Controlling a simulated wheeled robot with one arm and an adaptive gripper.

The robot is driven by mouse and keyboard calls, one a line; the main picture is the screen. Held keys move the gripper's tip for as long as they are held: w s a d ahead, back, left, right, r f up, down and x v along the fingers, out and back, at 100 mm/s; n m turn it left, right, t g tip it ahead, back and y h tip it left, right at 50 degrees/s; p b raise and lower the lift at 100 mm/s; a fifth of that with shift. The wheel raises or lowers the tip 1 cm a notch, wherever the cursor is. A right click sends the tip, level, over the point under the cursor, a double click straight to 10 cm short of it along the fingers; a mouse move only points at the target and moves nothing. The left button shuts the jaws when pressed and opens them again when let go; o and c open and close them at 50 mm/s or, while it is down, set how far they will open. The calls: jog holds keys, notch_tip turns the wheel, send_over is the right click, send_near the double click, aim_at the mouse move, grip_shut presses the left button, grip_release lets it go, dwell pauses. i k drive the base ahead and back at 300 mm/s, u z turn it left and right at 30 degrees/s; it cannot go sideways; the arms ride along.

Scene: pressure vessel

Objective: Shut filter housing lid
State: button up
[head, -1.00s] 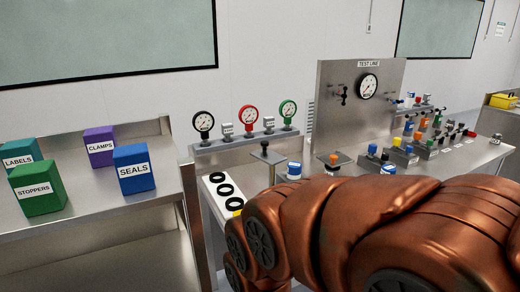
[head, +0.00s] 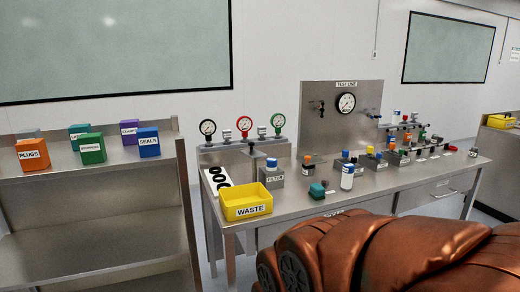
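A grey block labelled FILTER (head: 273,179) stands on the steel bench in the head view, just right of the yellow bin. A blue-topped white part (head: 271,164) sits at its top. A thin upright post with a small dark flat top (head: 252,149) stands close behind and left of it. I cannot tell which part is the lid, or whether it is open or shut. My copper-coloured arm fills the bottom right, in front of the bench's near edge. My gripper is not in view.
A yellow WASTE bin (head: 246,204) stands at the bench's front left corner. A green-topped block (head: 317,191) and a white bottle with a blue cap (head: 347,178) stand to the right. Gauges (head: 243,126) and the TEST LINE panel (head: 341,115) stand behind. A shelf with coloured boxes is at left.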

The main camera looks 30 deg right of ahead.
aim_at(251, 153)
jog(key=z, duration=0.6)
jog(key=i, duration=0.4)
jog(key=z, duration=0.6)
jog(key=i, duration=1.5)
jog(key=u, duration=0.8)
